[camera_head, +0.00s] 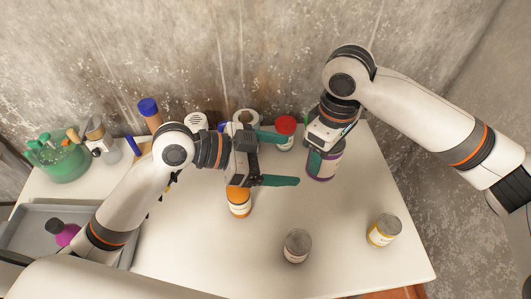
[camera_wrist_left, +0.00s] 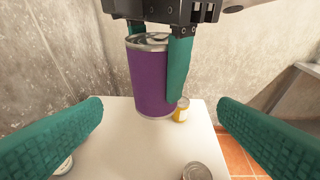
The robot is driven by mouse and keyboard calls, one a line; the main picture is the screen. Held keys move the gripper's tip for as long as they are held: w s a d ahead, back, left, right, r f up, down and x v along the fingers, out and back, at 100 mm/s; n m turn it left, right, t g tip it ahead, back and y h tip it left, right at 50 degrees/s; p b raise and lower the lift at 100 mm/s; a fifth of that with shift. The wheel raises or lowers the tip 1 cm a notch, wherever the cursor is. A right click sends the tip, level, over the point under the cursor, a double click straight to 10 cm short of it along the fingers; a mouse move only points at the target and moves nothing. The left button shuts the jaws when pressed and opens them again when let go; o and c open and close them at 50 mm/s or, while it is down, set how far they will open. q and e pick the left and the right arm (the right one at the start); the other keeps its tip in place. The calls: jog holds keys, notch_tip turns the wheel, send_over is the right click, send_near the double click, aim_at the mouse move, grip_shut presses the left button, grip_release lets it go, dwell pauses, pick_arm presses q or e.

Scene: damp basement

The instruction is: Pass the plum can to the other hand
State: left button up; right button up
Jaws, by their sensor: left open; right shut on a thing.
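The plum can (camera_head: 323,168) is a purple cylinder with a metal lid. My right gripper (camera_head: 326,156) points down and is shut on it, holding it upright. In the left wrist view the can (camera_wrist_left: 150,80) hangs from my right gripper (camera_wrist_left: 160,45), and one teal finger runs down its right side. My left gripper (camera_head: 282,159) is open and empty, left of the can, with its two teal fingers pointing right toward it. In the left wrist view the left fingers (camera_wrist_left: 160,135) are spread wide, with the can beyond and between them, apart from both.
On the white table (camera_head: 200,255) stand an orange jar (camera_head: 239,205) below my left gripper, a grey-lidded can (camera_head: 297,246), a yellow can (camera_head: 384,230) and a red-lidded jar (camera_head: 285,133). A green bowl (camera_head: 62,165) and a grey tray (camera_head: 38,215) are at left. A wall stands behind.

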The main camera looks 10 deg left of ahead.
pick_arm(q)
jog(key=x, duration=0.9)
jog(key=shift+f, duration=0.1)
jog(key=shift+c, duration=0.2)
jog(key=c, duration=1.2)
pick_arm(e)
jog(key=shift+w, duration=0.1)
pick_arm(q)
jog(key=shift+c, duration=0.4)
pick_arm(e)
jog(key=o, duration=1.3)
